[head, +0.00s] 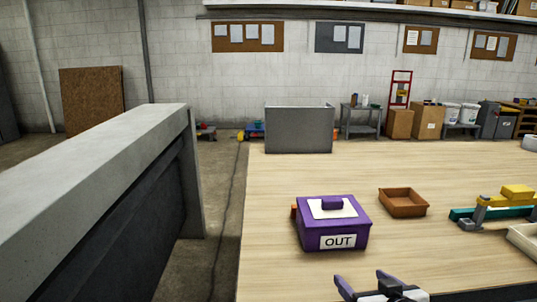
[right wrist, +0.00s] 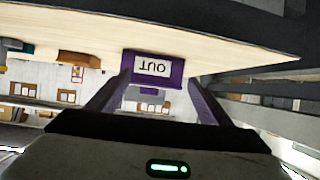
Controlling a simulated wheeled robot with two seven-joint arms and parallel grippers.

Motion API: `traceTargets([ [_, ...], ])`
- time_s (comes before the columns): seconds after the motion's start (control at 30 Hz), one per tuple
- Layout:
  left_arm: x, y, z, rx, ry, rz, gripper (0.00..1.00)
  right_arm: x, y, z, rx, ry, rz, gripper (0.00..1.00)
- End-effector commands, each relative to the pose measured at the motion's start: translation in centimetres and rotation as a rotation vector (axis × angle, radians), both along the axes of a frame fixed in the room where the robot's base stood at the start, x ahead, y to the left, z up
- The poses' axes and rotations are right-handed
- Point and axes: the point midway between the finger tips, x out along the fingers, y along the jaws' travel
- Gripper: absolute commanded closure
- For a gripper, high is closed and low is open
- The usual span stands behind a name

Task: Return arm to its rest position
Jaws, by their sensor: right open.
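My right gripper (head: 364,287) shows at the bottom of the head view, in front of the near side of a purple box. Its two fingers (right wrist: 158,92) are spread apart with nothing between them, and they also show in the right wrist view. The purple box (head: 312,236) has a lid with a purple knob and a front label reading OUT. It sits upright on the wooden table (head: 275,270). It also shows upside down in the right wrist view (right wrist: 177,81), beyond the fingertips and apart from them. My left gripper is not in view.
A brown tray (head: 403,203) stands right of the box. A grey panel (head: 299,130) stands at the table's back. A grey wall-like structure (head: 110,190) fills the left.

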Motion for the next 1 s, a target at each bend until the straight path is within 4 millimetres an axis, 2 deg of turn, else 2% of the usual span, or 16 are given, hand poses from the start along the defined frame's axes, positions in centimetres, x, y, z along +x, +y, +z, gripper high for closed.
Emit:
traceTargets([
  [0.03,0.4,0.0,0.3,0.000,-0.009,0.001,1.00,-1.0,0.2,-1.9,-0.003,0.023,0.006,0.27],
  [0.17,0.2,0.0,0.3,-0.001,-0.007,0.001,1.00,-3.8,0.7,-6.3,-0.005,0.072,0.021,0.27],
  [0.27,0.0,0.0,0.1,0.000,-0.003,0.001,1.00,-7.2,1.2,-10.5,-0.007,0.122,0.037,0.27],
  [0.37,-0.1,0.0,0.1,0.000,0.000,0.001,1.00,-12.2,2.0,-15.6,-0.005,0.188,0.059,0.27],
  [0.4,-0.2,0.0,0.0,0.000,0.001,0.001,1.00,-14.6,2.3,-17.6,-0.003,0.215,0.068,0.27],
  [0.53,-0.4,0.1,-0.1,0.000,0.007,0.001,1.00,-21.7,3.3,-22.2,0.008,0.289,0.093,0.27],
  [0.6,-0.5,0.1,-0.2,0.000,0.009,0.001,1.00,-24.9,3.7,-23.8,0.013,0.320,0.104,0.27],
  [0.73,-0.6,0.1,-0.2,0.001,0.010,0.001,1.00,-28.7,4.2,-25.4,0.021,0.354,0.116,0.27],
  [0.83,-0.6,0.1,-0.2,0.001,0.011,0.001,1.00,-29.9,4.3,-25.8,0.024,0.365,0.119,0.27],
  [1.0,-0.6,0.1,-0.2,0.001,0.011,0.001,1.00,-29.9,4.3,-25.8,0.024,0.365,0.119,0.27],
])
